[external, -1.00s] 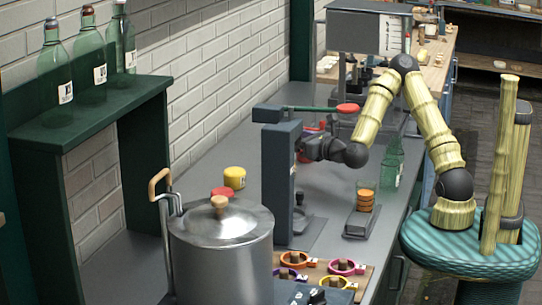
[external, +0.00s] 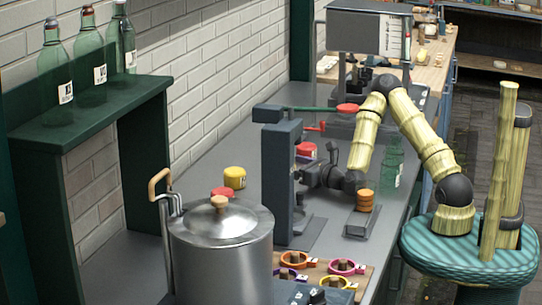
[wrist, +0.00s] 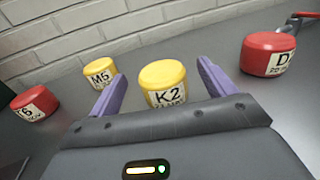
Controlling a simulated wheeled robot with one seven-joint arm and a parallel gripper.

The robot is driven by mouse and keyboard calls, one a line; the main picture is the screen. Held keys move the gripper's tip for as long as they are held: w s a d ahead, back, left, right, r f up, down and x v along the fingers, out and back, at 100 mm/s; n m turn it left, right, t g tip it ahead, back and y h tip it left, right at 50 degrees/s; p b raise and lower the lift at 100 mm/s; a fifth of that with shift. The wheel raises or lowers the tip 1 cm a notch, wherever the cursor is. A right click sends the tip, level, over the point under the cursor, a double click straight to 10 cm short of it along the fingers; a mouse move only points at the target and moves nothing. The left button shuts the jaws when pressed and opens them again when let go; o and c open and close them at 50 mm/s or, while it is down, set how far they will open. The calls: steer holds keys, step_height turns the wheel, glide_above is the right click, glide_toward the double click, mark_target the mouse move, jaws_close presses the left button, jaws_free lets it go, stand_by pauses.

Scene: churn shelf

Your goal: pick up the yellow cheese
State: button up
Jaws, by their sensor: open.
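A yellow cheese labelled K2 (wrist: 163,84) stands upright on the grey counter in the wrist view, straight ahead of my gripper (wrist: 160,72). My gripper's two purple fingers are spread wide, one on either side of it in the picture, with visible gaps. I cannot tell how deep it sits between them. A second yellow cheese labelled M5 (wrist: 99,73) stands farther back to the left, outside the fingers. In the external view one yellow cheese (external: 235,177) shows near the wall. My fingertips are hidden there behind the dark press column.
A red cheese (wrist: 36,102) stands at the left and another red one (wrist: 268,56) at the right in the wrist view. The dark upright press (external: 283,185) stands close to my wrist. A steel pot (external: 221,250) and a green bottle (external: 391,160) are also on the counter.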

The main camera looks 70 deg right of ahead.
steer(key=shift+f, duration=0.3)
steer(key=shift+w, duration=0.1)
steer(key=x, duration=0.5)
stand_by(0.4)
steer(key=c, duration=1.2)
steer(key=shift+o, duration=0.2)
step_height(320, 180, up, 10)
steer(key=shift+r+p, duration=0.1)
steer(key=shift+p, duration=1.1)
